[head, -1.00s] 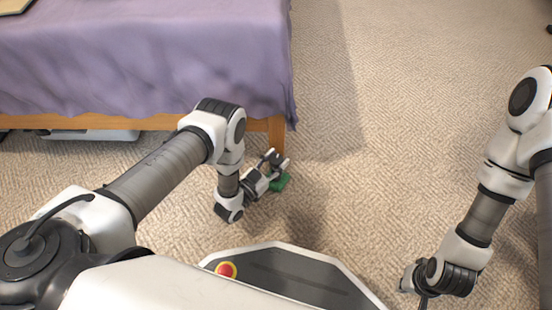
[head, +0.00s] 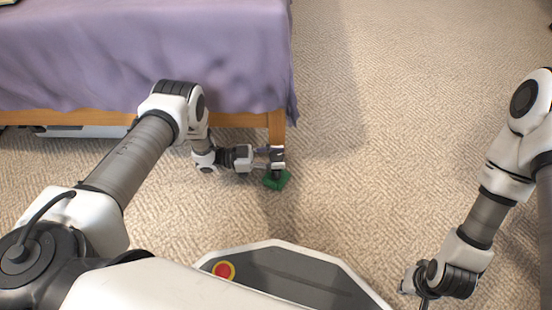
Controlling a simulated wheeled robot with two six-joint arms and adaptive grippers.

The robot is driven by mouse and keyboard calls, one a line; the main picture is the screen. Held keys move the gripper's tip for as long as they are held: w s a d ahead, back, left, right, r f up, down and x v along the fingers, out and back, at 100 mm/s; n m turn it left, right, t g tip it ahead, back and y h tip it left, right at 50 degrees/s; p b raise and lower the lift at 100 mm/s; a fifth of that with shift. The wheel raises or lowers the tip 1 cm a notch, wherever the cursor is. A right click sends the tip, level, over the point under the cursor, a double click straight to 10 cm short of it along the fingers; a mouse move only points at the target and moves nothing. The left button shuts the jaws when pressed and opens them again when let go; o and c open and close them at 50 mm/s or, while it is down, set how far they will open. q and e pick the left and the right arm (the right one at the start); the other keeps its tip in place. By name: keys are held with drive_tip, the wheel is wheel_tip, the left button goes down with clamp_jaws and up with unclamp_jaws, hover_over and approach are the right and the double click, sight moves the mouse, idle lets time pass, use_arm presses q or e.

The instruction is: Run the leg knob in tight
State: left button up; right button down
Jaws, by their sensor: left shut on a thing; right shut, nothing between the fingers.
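The wooden bed leg (head: 276,126) stands at the front right corner of the bed. A green piece (head: 277,181) sits on the carpet at its foot. My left gripper (head: 277,162) reaches in level from the left, in front of the lower leg and just above the green piece. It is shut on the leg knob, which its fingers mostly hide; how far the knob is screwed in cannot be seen. My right gripper (head: 424,301) is shut and empty at the bottom right, partly cut off by the picture's edge.
A purple cover (head: 150,55) hangs over the wooden bed rail (head: 70,117). A pale flat box (head: 85,131) lies under the bed at left. The carpet (head: 400,120) to the right of the bed is clear.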

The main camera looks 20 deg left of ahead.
use_arm(q)
drive_tip(key=shift+w+m+g, duration=0.1)
drive_tip(key=shift+m+g, duration=0.3)
drive_tip(key=shift+g, duration=0.2)
drive_tip(key=o, duration=1.2)
drive_tip(key=shift+d, duration=0.1)
drive_tip(key=shift+c, duration=0.2)
drive_tip(key=v, duration=1.2)
drive_tip(key=shift+w+f, duration=0.1)
